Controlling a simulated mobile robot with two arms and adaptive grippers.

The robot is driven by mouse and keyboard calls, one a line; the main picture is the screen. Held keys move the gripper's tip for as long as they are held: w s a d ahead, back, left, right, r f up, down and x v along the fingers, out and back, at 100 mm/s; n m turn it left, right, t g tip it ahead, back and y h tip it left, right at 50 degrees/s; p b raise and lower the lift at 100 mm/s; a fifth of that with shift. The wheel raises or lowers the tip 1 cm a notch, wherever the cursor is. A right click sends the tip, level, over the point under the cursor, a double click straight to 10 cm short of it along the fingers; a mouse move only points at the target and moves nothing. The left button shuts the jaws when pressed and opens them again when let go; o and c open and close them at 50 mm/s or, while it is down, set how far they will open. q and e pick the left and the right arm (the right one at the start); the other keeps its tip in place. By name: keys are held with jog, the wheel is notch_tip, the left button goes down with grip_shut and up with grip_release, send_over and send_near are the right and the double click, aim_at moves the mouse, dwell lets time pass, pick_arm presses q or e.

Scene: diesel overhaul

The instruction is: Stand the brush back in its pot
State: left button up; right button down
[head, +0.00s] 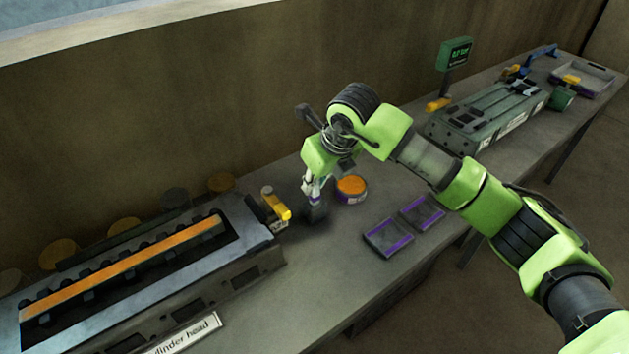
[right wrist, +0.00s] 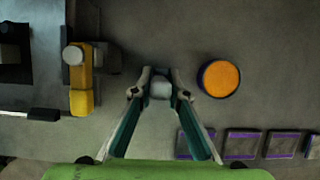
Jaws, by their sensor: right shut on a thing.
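My right gripper (head: 312,190) is over the bench, fingers pointing down. In the right wrist view it (right wrist: 160,88) is closed around a pale, rounded end, which I take to be the brush (right wrist: 160,91). Most of the brush is hidden by the fingers. A small dark, pot-like shape (head: 315,213) is directly below the fingertips in the head view; I cannot tell whether it is the pot or the brush's lower end, or whether the brush is inside anything. My left gripper is not in view.
An orange-filled tin (head: 351,187) stands just right of the gripper; it also shows in the right wrist view (right wrist: 218,78). A yellow-and-grey tool (head: 276,204) and the cylinder head (head: 250,262) are to the left. Purple-edged trays (head: 388,238) lie in front right.

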jog(key=shift+f, duration=0.2)
jog(key=c, duration=1.9)
grip_release()
jog(key=shift+r, duration=0.1)
